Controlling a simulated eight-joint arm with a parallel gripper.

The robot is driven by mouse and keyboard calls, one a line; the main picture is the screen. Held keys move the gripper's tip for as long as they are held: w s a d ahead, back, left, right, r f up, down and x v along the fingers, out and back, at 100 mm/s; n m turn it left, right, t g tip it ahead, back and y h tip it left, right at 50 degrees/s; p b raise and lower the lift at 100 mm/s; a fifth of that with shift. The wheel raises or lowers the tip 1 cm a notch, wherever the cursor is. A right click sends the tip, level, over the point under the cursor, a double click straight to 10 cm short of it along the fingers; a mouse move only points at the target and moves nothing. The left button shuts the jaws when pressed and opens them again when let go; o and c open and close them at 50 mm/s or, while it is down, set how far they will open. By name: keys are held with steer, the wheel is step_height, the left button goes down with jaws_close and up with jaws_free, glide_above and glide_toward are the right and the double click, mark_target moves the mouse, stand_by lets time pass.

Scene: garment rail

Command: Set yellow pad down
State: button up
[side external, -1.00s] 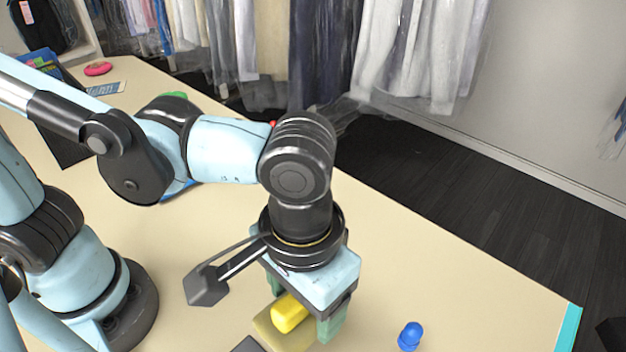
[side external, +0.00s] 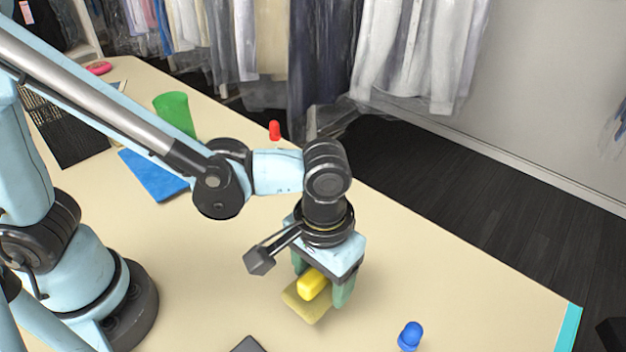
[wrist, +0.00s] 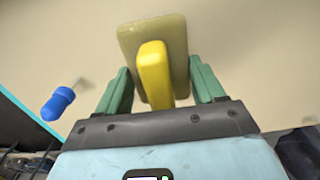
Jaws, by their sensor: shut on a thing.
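The yellow pad shows in the side external view as a bright yellow block-shaped grip (side external: 313,283) on a pale yellow flat plate (side external: 306,306). My gripper (side external: 323,288) points down with its green fingers on both sides of the grip, shut on it. In the wrist view the grip (wrist: 154,72) stands between the two fingers (wrist: 160,88), with the pale plate (wrist: 178,33) beyond it. The plate lies over the beige table; whether it touches the surface is unclear.
A dark object (side external: 248,344) is at the bottom edge. A green cup (side external: 175,113), a blue sheet (side external: 153,174) and a small red object (side external: 274,130) are farther back. Garments hang behind the table.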

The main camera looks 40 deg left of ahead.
mark_target(321, 291)
steer(key=shift+f, duration=2.05)
steer(key=shift+f, duration=0.15)
steer(key=o, duration=1)
steer(key=shift+o, duration=0.2)
step_height(321, 291, up, 12)
steer(key=shift+r, duration=0.1)
steer(key=w+a+t, duration=0.2)
steer(key=a+t, duration=0.1)
steer(key=a, duration=0.8)
steer(key=w+a+r+t, duration=0.1)
steer(key=a+t, duration=0.3)
steer(key=a, duration=0.7)
steer(key=shift+w+a+r, duration=0.2)
steer(key=shift+w+r, duration=0.05)
steer(key=shift+w, duration=0.2)
